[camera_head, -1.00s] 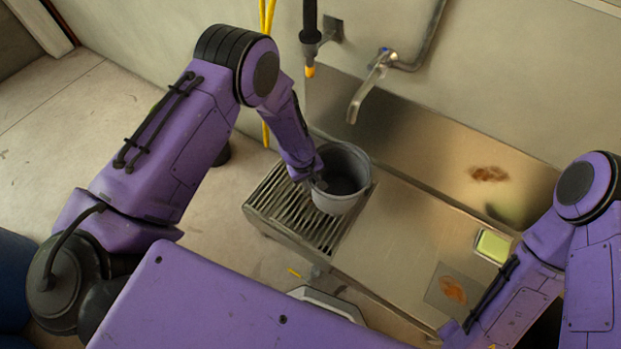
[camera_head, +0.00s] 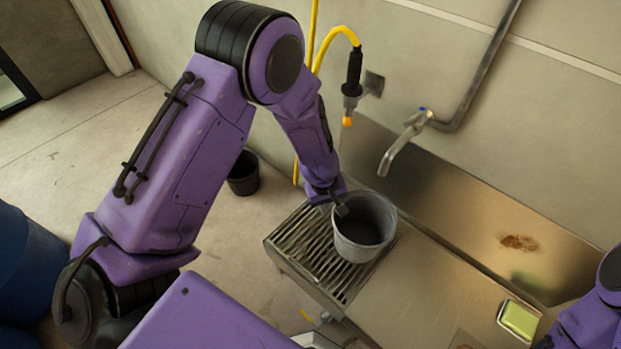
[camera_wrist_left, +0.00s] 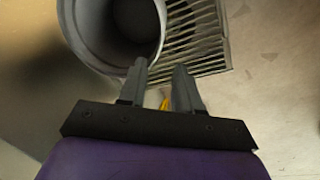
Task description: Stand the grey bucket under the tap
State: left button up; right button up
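The grey bucket (camera_head: 356,251) stands upright at the right part of the slatted drain grate (camera_head: 300,246). It looks empty. The tap (camera_head: 405,143) sticks out from the wall behind it; its spout end shows above and slightly right of the bucket. I cannot tell if the mouth lies directly under it. In the left wrist view the gripper's fingers (camera_wrist_left: 160,72) are apart, one over the rim of the bucket (camera_wrist_left: 84,30), the other outside over the grate. My right gripper is out of view.
A black spray nozzle (camera_head: 352,85) on a yellow hose hangs left of the tap. Steel counter (camera_head: 420,290) extends right, with a green sponge (camera_head: 519,318). A dark bucket (camera_head: 244,174) stands on the floor behind my left arm. Blue barrels (camera_head: 25,265) are at far left.

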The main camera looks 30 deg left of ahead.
pick_arm(q)
jog(key=s+a+f+y, duration=0.2)
jog(key=s+a+f, duration=0.25)
jog(key=s, duration=0.25)
jog(key=s+a+f+y, duration=0.1)
jog(key=s+a+f, duration=0.2)
jog(key=s+f, duration=0.3)
jog(key=s+a+r+m+t+y, duration=0.1)
jog(key=s+a+m+y, duration=0.1)
jog(key=s, duration=1.1)
jog(key=shift+a+r+t, duration=0.3)
jog(key=shift+a+r, duration=0.1)
jog(key=shift+a, duration=0.25)
